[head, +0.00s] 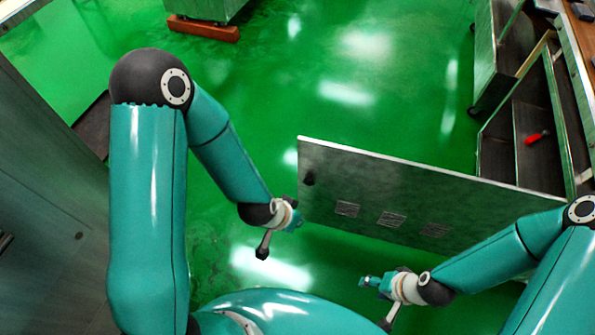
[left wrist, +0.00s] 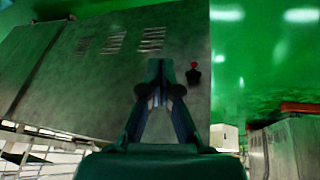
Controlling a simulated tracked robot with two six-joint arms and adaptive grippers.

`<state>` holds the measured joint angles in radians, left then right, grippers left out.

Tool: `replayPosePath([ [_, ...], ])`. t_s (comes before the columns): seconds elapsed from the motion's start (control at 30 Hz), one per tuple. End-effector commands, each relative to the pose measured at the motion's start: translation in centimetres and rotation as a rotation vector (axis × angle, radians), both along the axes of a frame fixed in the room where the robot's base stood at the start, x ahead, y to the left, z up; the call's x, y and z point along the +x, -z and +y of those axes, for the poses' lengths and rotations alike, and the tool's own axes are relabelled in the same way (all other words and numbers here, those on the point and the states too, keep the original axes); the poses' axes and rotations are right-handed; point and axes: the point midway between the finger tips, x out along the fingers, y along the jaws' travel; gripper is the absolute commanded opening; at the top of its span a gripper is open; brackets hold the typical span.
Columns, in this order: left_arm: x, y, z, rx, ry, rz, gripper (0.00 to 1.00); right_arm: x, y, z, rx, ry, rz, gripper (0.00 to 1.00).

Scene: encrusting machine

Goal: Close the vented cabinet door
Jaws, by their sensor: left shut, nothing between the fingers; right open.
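The vented cabinet door (head: 400,190) is a grey metal panel with several slotted vents and a dark latch knob. In the head view it stands open, reaching left from the cabinet (head: 515,135) at the right. My left gripper (head: 297,223) is shut and empty beside the door's free left edge; contact cannot be told. In the left wrist view the shut fingers (left wrist: 157,80) show in front of the door face (left wrist: 60,75), left of the dark latch knob with a red tip (left wrist: 193,73). My right gripper (head: 368,281) is open and empty in front of the door. My right arm hides its lower right part.
A red-handled item (head: 537,136) lies inside the open cabinet. A worktop (head: 575,40) runs along the right edge. Grey panels (head: 45,200) stand at the left. A machine base with a red-brown foot (head: 203,28) is at the back. The green floor between is clear.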

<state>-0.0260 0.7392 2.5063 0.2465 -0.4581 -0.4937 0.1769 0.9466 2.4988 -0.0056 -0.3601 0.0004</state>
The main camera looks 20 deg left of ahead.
Motion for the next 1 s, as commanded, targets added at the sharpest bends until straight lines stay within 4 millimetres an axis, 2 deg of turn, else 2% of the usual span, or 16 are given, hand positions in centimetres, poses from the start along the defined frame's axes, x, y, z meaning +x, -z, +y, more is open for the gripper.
replayPosePath([
  [0.03,1.8,2.0,0.0,0.049,0.066,-0.095,0.0,0.0,4.5,0.0,0.0,0.0,0.001,0.55],
  [0.2,6.0,1.3,0.4,0.255,0.282,-0.367,0.0,0.0,11.5,0.0,0.0,0.0,0.0,0.55],
  [0.4,8.3,-0.2,0.7,0.538,0.489,-0.623,0.0,0.0,19.6,0.0,0.0,0.0,0.0,0.55],
  [0.57,8.1,-1.2,1.3,0.778,0.616,-0.769,0.0,0.0,26.1,0.0,0.0,0.0,0.0,0.55],
  [0.7,6.9,-1.7,2.1,0.967,0.7,-0.842,0.0,0.0,30.8,0.0,0.0,0.0,0.0,0.55],
  [0.83,5.6,-1.9,2.8,1.096,0.756,-0.871,0.0,0.0,33.7,0.0,0.0,0.0,0.0,0.55],
  [1.0,4.6,-2.2,3.3,1.185,0.797,-0.878,0.0,0.0,35.3,0.0,0.0,-0.001,0.0,0.55],
])
